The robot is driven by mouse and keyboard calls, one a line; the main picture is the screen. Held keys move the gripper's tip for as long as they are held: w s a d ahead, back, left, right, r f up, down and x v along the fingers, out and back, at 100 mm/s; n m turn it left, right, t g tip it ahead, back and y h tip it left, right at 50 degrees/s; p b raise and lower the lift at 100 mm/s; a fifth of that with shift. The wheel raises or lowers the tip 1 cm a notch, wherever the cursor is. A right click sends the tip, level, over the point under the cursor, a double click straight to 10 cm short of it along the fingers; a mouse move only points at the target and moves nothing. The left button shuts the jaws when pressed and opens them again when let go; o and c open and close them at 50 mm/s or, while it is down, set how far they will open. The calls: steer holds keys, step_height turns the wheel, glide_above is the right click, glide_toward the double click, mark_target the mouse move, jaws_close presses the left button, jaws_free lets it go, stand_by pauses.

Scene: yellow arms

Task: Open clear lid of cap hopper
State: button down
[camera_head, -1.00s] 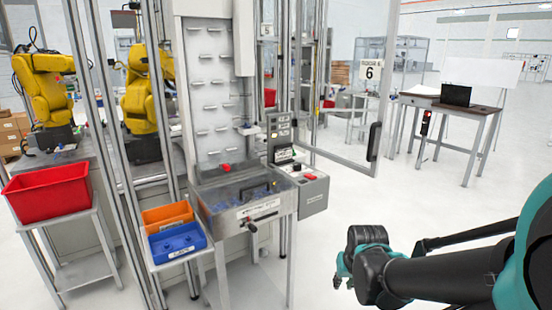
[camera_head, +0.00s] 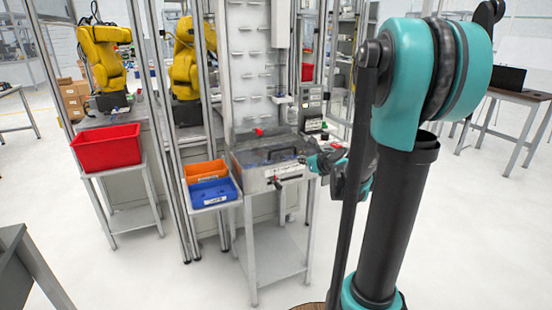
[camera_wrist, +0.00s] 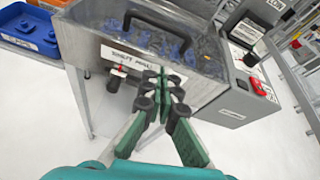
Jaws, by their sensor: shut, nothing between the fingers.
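The cap hopper (camera_head: 250,172) is a grey metal box on a stand, in the middle of the head view. Its clear lid (camera_wrist: 205,50) lies closed over several blue caps in the wrist view. A black handle (camera_wrist: 160,22) stands on the lid. My gripper (camera_wrist: 163,75) is shut and empty, with its fingertips by the hopper's front wall, below the lid's front edge. I cannot tell whether the tips touch it. In the head view my gripper is small and partly hidden at the hopper's right side.
A red-tipped knob (camera_wrist: 118,72) sticks out of the hopper's front. A grey control box (camera_wrist: 235,95) with a red button adjoins it on the right. Orange (camera_head: 204,171) and blue (camera_head: 212,192) bins stand left of it. A red bin (camera_head: 107,147) is farther left. Open floor lies in front.

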steer(key=w+m, duration=0.1)
steer(key=m, duration=0.1)
glide_toward(290, 154)
steer(key=w+a, duration=0.1)
steer(key=a, duration=0.1)
steer(key=w+a+f, duration=0.1)
steer(key=w, duration=0.1)
steer(key=shift+w+a, duration=0.1)
steer(key=shift+a, duration=0.25)
stand_by(0.3)
